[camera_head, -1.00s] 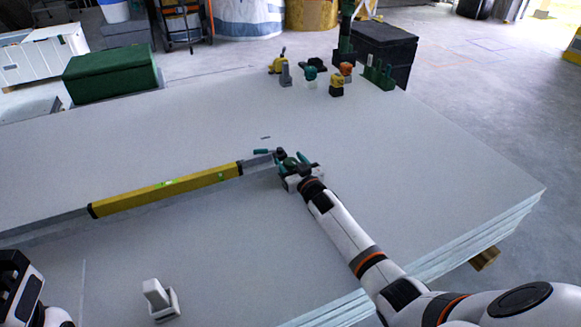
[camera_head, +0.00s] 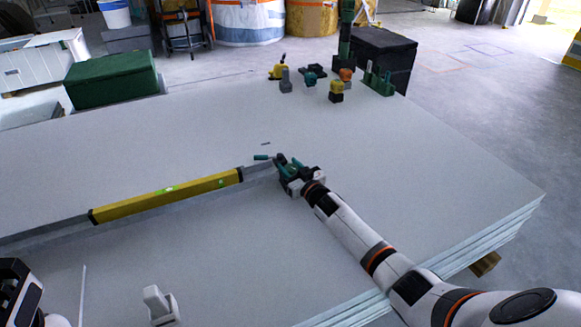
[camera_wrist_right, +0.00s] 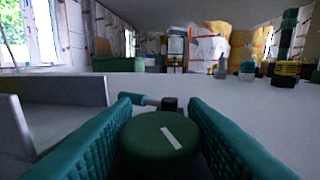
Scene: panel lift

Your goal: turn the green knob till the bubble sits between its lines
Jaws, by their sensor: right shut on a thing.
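My right gripper (camera_head: 283,163) is at the rail's right end. In the right wrist view its teal fingers are shut on the dark green knob (camera_wrist_right: 160,140), one on each side. A white mark on the knob's top slants from upper left to lower right. Part of my left arm shows at the lower left corner; its fingers cannot be made out.
A small teal piece (camera_head: 262,157) lies just left of the right gripper. A white bracket-like block (camera_head: 160,305) stands at the front. Several small tools and a green rack (camera_head: 379,82) stand at the back right. A green box (camera_head: 111,78) is at the back left.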

